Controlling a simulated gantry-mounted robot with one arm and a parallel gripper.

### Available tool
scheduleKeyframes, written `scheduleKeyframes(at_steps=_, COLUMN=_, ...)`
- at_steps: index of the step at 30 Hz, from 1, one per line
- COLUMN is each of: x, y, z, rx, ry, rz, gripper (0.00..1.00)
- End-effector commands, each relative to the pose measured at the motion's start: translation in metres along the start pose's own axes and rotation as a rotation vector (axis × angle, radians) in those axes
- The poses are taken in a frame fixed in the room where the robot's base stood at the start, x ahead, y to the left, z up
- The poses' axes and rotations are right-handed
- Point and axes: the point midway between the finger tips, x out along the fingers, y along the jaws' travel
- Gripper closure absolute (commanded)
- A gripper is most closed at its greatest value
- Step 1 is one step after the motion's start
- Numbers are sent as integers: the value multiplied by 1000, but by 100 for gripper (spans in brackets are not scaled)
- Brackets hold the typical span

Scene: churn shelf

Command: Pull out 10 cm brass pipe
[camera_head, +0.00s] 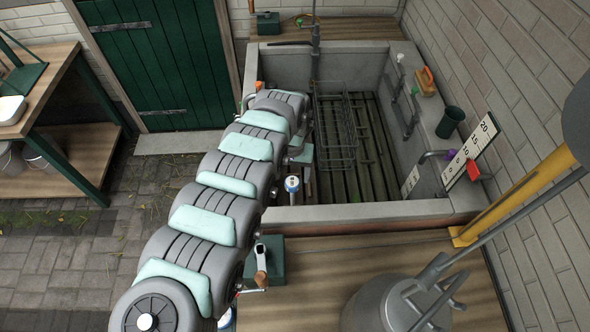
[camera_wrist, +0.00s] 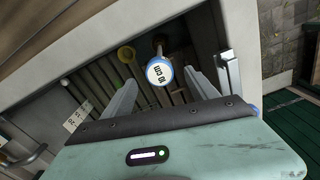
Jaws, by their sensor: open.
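The 10 cm pipe shows in the wrist view as a round white end label (camera_wrist: 160,72) reading "10 cm" with a blue rim. A short shaft runs behind it toward a brass-coloured end. In the head view a blue-rimmed round cap (camera_head: 292,184) stands on a thin shaft in the near left part of the stone trough (camera_head: 360,213). My gripper (camera_wrist: 162,80) is open, with one finger on each side of the label in the wrist view. I cannot tell whether the fingertips reach past the cap. In the head view my arm hides part of the trough's left side.
A wire rack (camera_head: 335,125) stands inside the trough over dark slats. A white numbered scale (camera_head: 470,150) and a dark cup (camera_head: 450,122) are at the right wall. A metal churn (camera_head: 385,305) stands in front.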

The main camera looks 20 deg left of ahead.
Motion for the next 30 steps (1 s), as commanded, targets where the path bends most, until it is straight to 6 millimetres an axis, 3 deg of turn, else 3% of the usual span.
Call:
scheduleKeyframes(at_steps=9, x=60, y=4, z=0, rx=1, ry=1, rz=5, gripper=32)
scheduleKeyframes(at_steps=15, x=85, y=3, z=-1, rx=1, ry=2, rz=4, gripper=32)
scheduleKeyframes(at_steps=29, x=94, y=1, z=-1, rx=0, ry=3, rz=1, gripper=32)
scheduleKeyframes(at_steps=30, x=94, y=1, z=-1, rx=0, ry=3, rz=1, gripper=36)
